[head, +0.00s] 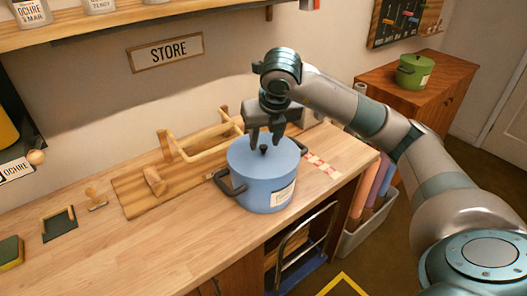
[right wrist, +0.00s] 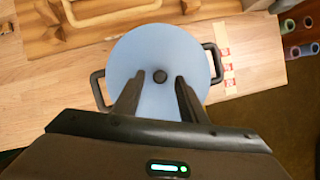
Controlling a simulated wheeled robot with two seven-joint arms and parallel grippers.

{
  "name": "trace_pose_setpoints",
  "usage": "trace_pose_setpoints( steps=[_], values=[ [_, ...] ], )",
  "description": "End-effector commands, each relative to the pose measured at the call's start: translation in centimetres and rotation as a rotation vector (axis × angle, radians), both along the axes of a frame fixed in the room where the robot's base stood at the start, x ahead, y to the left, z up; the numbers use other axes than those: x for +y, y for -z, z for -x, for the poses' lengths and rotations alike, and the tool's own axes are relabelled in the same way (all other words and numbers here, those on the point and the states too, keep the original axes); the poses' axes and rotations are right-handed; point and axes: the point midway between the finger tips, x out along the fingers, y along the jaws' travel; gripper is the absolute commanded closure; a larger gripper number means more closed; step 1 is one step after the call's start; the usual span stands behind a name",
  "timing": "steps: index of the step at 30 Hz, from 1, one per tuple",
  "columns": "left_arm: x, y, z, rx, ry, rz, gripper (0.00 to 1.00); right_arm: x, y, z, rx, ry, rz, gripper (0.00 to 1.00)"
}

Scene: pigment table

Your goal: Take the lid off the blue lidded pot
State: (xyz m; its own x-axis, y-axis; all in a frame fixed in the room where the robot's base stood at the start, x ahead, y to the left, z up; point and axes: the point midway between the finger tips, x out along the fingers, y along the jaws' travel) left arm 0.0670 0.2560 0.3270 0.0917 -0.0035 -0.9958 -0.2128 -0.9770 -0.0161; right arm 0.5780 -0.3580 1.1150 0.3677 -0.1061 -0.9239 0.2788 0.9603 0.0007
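The blue lidded pot (head: 262,185) stands upright on the wooden table, with a dark handle on each side and a pale label on its front. Its blue lid (head: 250,154) is on the pot, with a small black knob (right wrist: 159,76) at the centre. My right gripper (head: 265,139) is over the lid, pointing down. In the right wrist view its two fingers (right wrist: 156,88) are apart, one to each side of the knob as seen from above. I cannot tell whether they touch it. My left gripper is not in view.
A wooden rack (head: 200,142) on a board stands behind and left of the pot. A stamp (head: 95,198) and a green pad (head: 59,224) lie farther left. A red and white strip (head: 322,163) lies right of the pot. A green pot (head: 414,72) stands on a cabinet (head: 440,80).

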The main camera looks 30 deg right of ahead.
Motion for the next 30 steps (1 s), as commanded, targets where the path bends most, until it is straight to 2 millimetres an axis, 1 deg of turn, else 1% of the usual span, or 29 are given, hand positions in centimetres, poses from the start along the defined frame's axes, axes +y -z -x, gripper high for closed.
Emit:
trace_pose_setpoints(
  steps=[1, 6, 20, 21, 22, 25, 26, 30],
  values=[
    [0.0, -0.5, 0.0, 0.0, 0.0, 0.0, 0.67, -0.1, 0.5, -0.2, 0.004, 0.002, 0.0, 0.61],
    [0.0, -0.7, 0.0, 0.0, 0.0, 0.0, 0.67, -0.2, 1.5, -0.6, 0.0, 0.0, 0.001, 0.61],
    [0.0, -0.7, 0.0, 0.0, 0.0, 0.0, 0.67, -0.2, 1.7, -0.7, 0.0, 0.0, 0.001, 0.61],
    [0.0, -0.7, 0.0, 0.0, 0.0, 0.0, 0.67, -0.2, 1.7, -0.7, 0.0, 0.0, 0.001, 0.66],
    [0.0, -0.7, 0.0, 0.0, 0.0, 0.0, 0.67, -0.2, 1.7, -0.7, 0.0, 0.0, 0.001, 0.73],
    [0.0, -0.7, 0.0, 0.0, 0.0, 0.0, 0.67, -0.2, 1.7, -0.7, 0.0, 0.0, 0.001, 0.97],
    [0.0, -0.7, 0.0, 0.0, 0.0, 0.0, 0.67, -0.2, 1.7, -0.7, 0.0, 0.0, 0.001, 1.0],
    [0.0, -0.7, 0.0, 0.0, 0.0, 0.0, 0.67, -0.2, 1.6, -0.7, -0.001, 0.001, 0.001, 1.0]
  ],
)
